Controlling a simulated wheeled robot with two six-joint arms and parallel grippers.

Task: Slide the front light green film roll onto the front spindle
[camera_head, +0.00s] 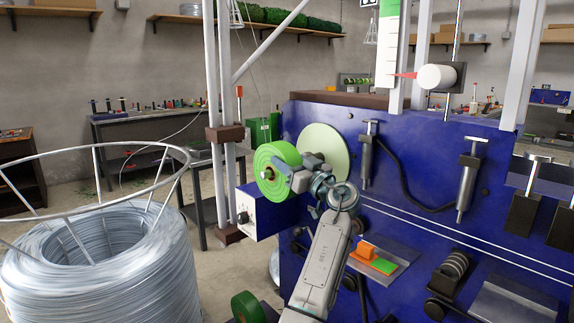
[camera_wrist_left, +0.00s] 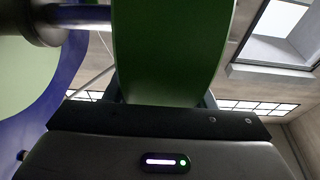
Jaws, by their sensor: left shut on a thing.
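The light green film roll (camera_head: 277,165) is gripped by my left gripper (camera_head: 290,178) at the front of the blue machine, its round face turned toward the left front. In the left wrist view the roll (camera_wrist_left: 170,50) stands upright between the fingers of the left gripper (camera_wrist_left: 160,102). The metal spindle (camera_wrist_left: 85,17) runs from the left up to the roll's side, level with its upper part. In the head view a pale green disc (camera_head: 325,145) sits behind the roll, with a gap between them. Whether the spindle is inside the core is hard to tell. My right gripper is not in view.
A darker green roll (camera_head: 248,307) is at the bottom. A large wire coil (camera_head: 100,265) in a frame stands at the left. A white-faced box (camera_head: 258,215) is below the roll. Metal cylinders (camera_head: 367,155) and a cable are on the blue panel at the right.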

